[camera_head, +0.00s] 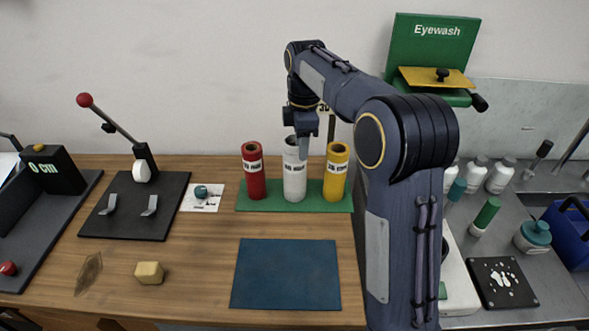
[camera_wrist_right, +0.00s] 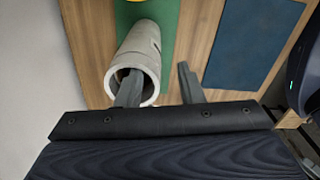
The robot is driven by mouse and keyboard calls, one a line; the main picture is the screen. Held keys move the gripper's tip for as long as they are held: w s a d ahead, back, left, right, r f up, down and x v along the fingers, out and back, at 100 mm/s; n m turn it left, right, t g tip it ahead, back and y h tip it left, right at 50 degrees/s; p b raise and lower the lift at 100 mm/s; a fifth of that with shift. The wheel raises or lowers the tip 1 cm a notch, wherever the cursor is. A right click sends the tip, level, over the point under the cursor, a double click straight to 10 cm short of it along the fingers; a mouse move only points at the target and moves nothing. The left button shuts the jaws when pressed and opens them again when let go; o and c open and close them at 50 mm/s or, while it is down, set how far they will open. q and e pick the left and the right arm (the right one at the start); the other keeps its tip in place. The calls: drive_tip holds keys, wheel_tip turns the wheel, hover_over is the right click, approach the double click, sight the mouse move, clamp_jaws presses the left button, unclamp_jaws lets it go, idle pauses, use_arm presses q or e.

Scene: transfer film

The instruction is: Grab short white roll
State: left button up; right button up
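The white roll (camera_head: 294,176) stands upright between a red roll (camera_head: 253,174) and a yellow roll (camera_head: 336,174) on a green base (camera_head: 270,203). My right gripper (camera_head: 303,147) is at its top end, pointing down. In the right wrist view my right gripper (camera_wrist_right: 157,83) is open. One finger overlaps the open end of the white roll (camera_wrist_right: 137,52) and appears to reach into it; the other is outside, to the right, with a gap. I cannot tell whether either finger touches the roll. My left gripper is not in view.
A blue mat (camera_head: 287,274) lies in front of the green base. A black lever press (camera_head: 140,205) and a small yellowish block (camera_head: 149,272) are to the left. A green eyewash unit (camera_head: 433,60) and several bottles (camera_head: 501,174) are at the right. Bare wood surrounds the mat.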

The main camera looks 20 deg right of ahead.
sight(296, 173)
drive_tip(key=shift+w+f+n, duration=0.15)
drive_tip(key=shift+w+n, duration=0.15)
drive_tip(key=shift+w, duration=0.05)
drive_tip(key=shift+a+f, duration=0.1)
drive_tip(key=shift+f, duration=0.2)
wheel_tip(296, 173, down, 7)
drive_tip(key=shift+a+p, duration=0.3)
drive_tip(key=shift+a, duration=0.1)
drive_tip(key=shift+w, duration=0.1)
clamp_jaws()
